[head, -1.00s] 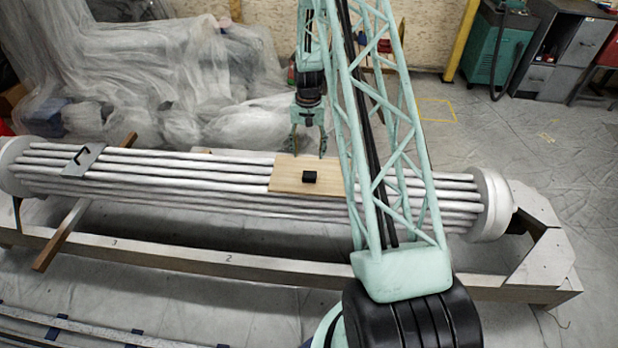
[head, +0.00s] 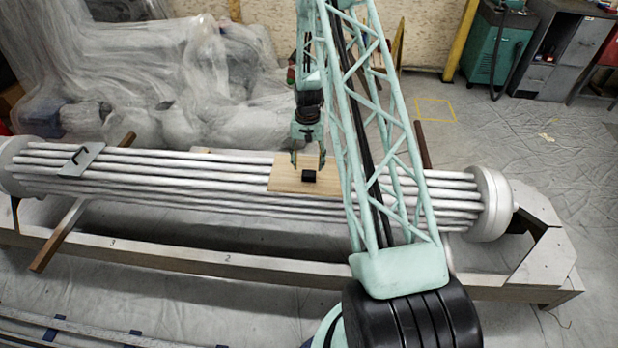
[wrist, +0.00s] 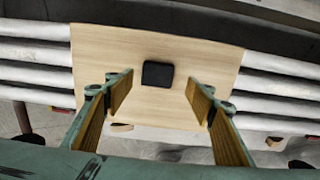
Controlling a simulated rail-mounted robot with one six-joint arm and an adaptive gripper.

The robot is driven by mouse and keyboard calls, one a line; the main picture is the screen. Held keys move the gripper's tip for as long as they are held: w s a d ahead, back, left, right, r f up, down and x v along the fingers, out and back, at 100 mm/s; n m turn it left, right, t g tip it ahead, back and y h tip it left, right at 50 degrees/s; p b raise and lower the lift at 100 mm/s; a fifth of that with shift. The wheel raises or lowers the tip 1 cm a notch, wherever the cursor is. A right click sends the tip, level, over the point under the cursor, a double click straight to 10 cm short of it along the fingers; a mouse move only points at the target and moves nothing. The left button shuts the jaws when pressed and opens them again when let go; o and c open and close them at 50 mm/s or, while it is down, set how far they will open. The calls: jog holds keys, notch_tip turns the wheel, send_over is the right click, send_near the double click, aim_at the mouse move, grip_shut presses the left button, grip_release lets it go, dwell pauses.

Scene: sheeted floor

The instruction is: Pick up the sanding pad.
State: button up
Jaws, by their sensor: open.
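The sanding pad (head: 309,176) is a small black block lying on a light wooden board (head: 283,184) that rests across the pale tubes. In the wrist view the sanding pad (wrist: 158,75) sits on the board (wrist: 200,58), beyond the fingertips and roughly midway between them. My gripper (head: 308,165) is open and empty, just above and behind the pad in the head view. Its two wood-faced fingers also show in the wrist view (wrist: 158,88), spread wider than the pad. I see no contact with the pad.
The bundle of pale tubes (head: 180,180) lies on a long frame (head: 190,255). A grey plate with a black handle (head: 80,159) lies on the tubes at left. Clear sheeting (head: 200,80) covers things behind. My own lattice arm hides part of the tubes.

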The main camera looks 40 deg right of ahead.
aim_at(309, 173)
jog(key=shift+f, duration=0.45)
jog(key=shift+s+d+f+b, duration=0.15)
jog(key=shift+f+b, duration=0.5)
jog(key=shift+f, duration=1.95)
jog(key=shift+c, duration=0.2)
jog(key=c, duration=0.9)
jog(key=shift+r, duration=0.1)
jog(key=shift+r+p, duration=0.35)
jog(key=shift+r, duration=0.95)
jog(key=s+a, duration=0.1)
jog(key=s, duration=0.4)
jog(key=s+a+r+p, duration=0.1)
jog(key=s+a, duration=0.1)
jog(key=s, duration=0.3)
jog(key=s+a+r, duration=0.1)
jog(key=s+a, duration=0.1)
jog(key=s, duration=0.3)
jog(key=shift+a+r+p, duration=0.1)
jog(key=shift+a+p, duration=0.1)
jog(key=shift+p, duration=0.2)
